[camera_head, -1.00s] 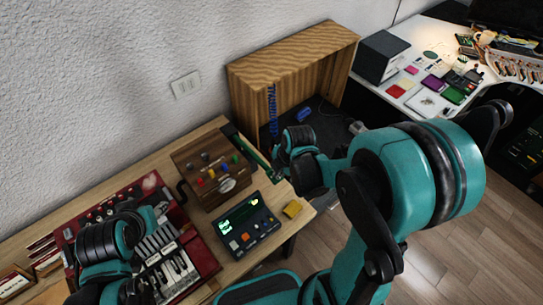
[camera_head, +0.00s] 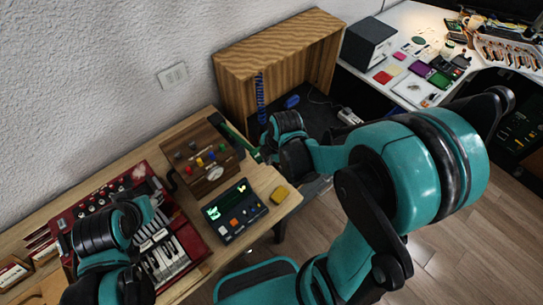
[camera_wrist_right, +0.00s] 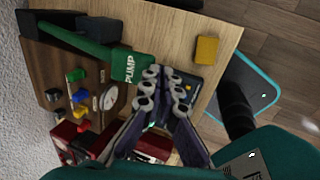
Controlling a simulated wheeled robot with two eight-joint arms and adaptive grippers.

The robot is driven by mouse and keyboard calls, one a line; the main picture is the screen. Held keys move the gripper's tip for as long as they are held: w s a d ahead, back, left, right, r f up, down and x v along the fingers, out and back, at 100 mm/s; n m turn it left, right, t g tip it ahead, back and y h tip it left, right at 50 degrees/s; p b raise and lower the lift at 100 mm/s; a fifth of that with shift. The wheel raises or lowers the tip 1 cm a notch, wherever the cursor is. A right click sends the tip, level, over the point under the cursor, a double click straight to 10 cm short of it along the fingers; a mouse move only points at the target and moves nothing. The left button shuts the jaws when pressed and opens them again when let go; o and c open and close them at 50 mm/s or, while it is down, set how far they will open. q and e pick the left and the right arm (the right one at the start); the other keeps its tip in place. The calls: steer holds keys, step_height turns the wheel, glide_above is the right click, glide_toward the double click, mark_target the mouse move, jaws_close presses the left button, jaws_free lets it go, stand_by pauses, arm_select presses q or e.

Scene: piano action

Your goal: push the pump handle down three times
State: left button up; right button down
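The pump handle is a green bar marked PUMP (camera_wrist_right: 100,50) in the right wrist view. It runs from a dark mount at the upper left to the labelled end. In the head view it is a thin green strip (camera_head: 236,136) beside the wooden box (camera_head: 205,165). My right gripper (camera_wrist_right: 164,74) has its fingertips together, just beyond the handle's labelled end, with nothing seen between them. I cannot tell whether it touches the handle. My left arm is over the red keyboard (camera_head: 188,248); its fingers are hidden.
A dark panel with a lit display (camera_head: 232,209) and a yellow block (camera_head: 280,194) are on the wooden table near my right arm. An open wooden cabinet (camera_head: 275,48) stands behind. A white desk (camera_head: 425,20) with several items is at the upper right.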

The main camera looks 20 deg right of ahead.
arm_select(q)
steer(key=r+p, duration=0.2)
steer(key=r, duration=0.1)
steer(key=shift+w+a+r+p, duration=0.1)
steer(key=shift+w+a+p, duration=0.1)
steer(key=shift+p, duration=0.2)
arm_select(e)
steer(key=v, duration=0.9)
steer(key=shift+s, duration=0.25)
arm_select(q)
steer(key=shift+d, duration=0.1)
arm_select(e)
steer(key=shift+d, duration=0.1)
steer(key=shift+f, duration=0.1)
stand_by(0.3)
